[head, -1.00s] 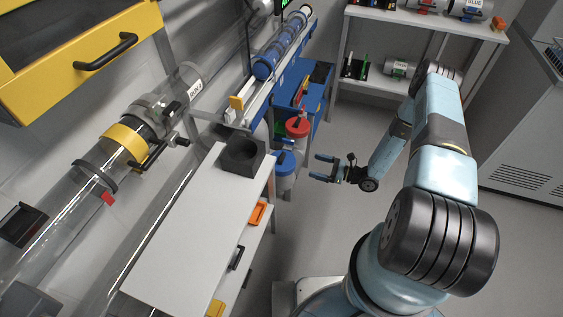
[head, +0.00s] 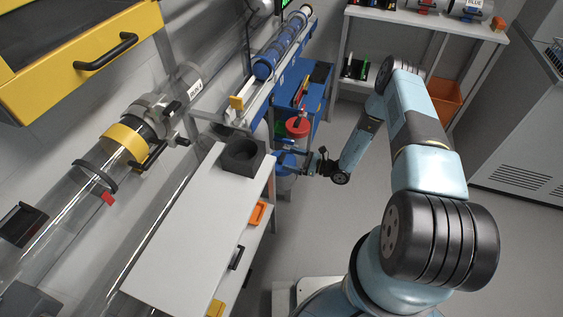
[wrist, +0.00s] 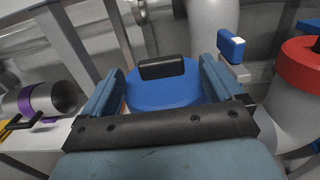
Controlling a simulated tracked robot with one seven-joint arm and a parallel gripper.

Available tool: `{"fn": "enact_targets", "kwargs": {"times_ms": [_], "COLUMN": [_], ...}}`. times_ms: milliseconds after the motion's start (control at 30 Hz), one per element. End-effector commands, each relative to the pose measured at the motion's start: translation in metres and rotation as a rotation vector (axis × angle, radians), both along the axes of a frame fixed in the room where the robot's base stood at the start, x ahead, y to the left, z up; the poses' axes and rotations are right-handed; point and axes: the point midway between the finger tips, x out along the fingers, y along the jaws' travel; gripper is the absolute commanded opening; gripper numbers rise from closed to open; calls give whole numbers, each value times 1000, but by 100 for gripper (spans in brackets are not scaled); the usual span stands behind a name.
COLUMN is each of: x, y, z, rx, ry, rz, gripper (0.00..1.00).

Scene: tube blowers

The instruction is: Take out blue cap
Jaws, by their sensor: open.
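The blue cap (wrist: 160,95) is a round blue lid with a black handle (wrist: 168,68) on top, large in the middle of the wrist view. It sits on top of an upright pipe, and in the head view the blue cap (head: 284,170) shows partly behind my gripper. My gripper (wrist: 160,70) is open, with one finger on each side of the cap. The black handle lies between the fingertips. I cannot tell whether the fingers touch the cap. In the head view my gripper (head: 297,163) is at the cap.
A red cap (head: 297,127) stands just behind the blue one; it also shows at the right of the wrist view (wrist: 300,65). A white bench (head: 190,230) with a dark square block (head: 242,157) is close on the left. Open floor lies to the right.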

Motion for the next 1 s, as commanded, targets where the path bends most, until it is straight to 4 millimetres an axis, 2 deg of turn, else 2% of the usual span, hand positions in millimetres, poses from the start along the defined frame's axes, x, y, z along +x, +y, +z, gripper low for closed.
{"fn": "enact_targets", "kwargs": {"times_ms": [200, 500, 1000], "x": [8, 10, 9], "y": [21, 23, 23], "z": [0, 0, 0], "rx": [0, 0, 0], "ry": [0, 1, 0], "rz": [1, -1, 0], "gripper": [94, 93, 45]}}
